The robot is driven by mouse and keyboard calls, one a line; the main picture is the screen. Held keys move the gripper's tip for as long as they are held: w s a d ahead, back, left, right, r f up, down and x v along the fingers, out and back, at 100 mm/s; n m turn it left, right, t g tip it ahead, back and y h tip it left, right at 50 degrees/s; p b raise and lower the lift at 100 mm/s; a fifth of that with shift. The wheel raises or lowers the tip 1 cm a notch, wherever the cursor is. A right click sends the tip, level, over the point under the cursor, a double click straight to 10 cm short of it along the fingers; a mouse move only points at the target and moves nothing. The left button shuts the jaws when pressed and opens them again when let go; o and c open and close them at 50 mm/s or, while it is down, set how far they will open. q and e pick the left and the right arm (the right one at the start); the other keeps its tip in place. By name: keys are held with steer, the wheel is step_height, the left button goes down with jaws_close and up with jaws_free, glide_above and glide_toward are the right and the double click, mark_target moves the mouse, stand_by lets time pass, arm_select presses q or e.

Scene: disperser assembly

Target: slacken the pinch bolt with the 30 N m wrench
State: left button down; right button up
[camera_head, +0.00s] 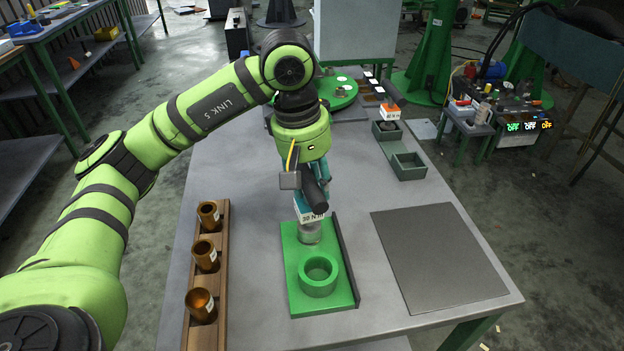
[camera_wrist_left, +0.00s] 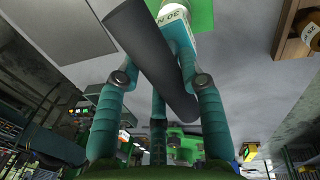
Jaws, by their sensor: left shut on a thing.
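My left gripper (camera_head: 316,188) has teal fingers and is shut on the 30 N m wrench, above the back of the green fixture. In the left wrist view the dark handle (camera_wrist_left: 150,60) runs slantwise between the fingers. A pale grey cylinder (camera_head: 310,233) shows right below the marked block; I cannot tell whether they touch. I cannot make out the pinch bolt. My right gripper is not in view.
The green fixture (camera_head: 296,300) carries a green ring (camera_head: 319,277) and a dark side rail. A wooden rack (camera_head: 222,290) with several brown cups stands at left. A grey mat (camera_head: 440,255) lies bare at right. Dark green bins (camera_head: 408,167) and a green round plate (camera_head: 338,88) stand farther back.

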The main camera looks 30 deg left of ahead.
arm_select(q)
steer(key=shift+r+p, duration=1.6)
steer(key=shift+r, duration=0.95)
